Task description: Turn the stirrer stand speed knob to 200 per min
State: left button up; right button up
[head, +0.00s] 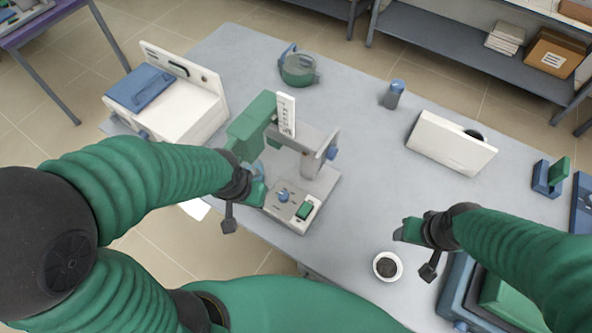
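The stirrer stand (325,187) is a grey and white unit near the front edge of the table, with a white scale plate and a green part at its top. A small blue knob (283,196) sits on its front panel, beside a green rectangular part (304,210). The knob's setting is too small to read. My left gripper (259,188) is at the left edge of the panel, just left of the knob and apparently apart from it. Its finger gap is not clear. My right gripper (403,231) hovers over the table to the right, away from the stand. Its finger gap is not clear either.
A white box unit with a blue top (142,88) stands at the left. A green round pot (298,69), a grey bottle (393,95) and a white slanted box (447,143) stand behind. A white cup (387,267) is near my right gripper. The table's middle right is clear.

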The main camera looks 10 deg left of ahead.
aim_at(283, 195)
jog(key=j+u, duration=0.55)
jog(key=u, duration=0.15)
jog(key=j+u, duration=0.35)
jog(key=k+l, duration=0.05)
jog(key=l, duration=0.05)
